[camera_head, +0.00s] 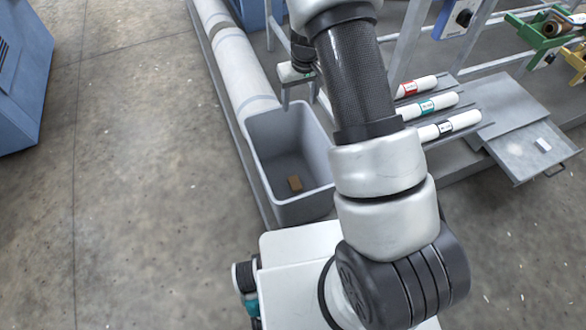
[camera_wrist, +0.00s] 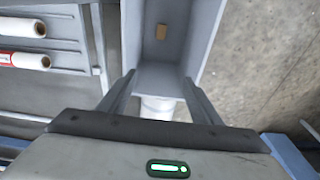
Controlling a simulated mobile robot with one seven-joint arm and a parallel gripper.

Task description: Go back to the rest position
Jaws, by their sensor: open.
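My gripper (camera_wrist: 158,95) shows in the wrist view with its two fingers spread apart and nothing between them. It is above and beside the grey bin (camera_wrist: 133,35), whose inside shows past the fingertips. The grey bin (camera_head: 262,155) stands on the floor left of my arm. A small brown block (camera_head: 295,184) lies on the bin's floor, apart from the gripper; it also shows in the wrist view (camera_wrist: 161,32).
White rolls with red (camera_head: 417,87), teal (camera_head: 428,106) and dark (camera_head: 449,126) labels lie on a rack to the right. A grey tray (camera_head: 515,152) is beyond them. A long white roll (camera_head: 240,65) runs behind the bin. A blue machine (camera_head: 22,75) stands far left. The left floor is clear.

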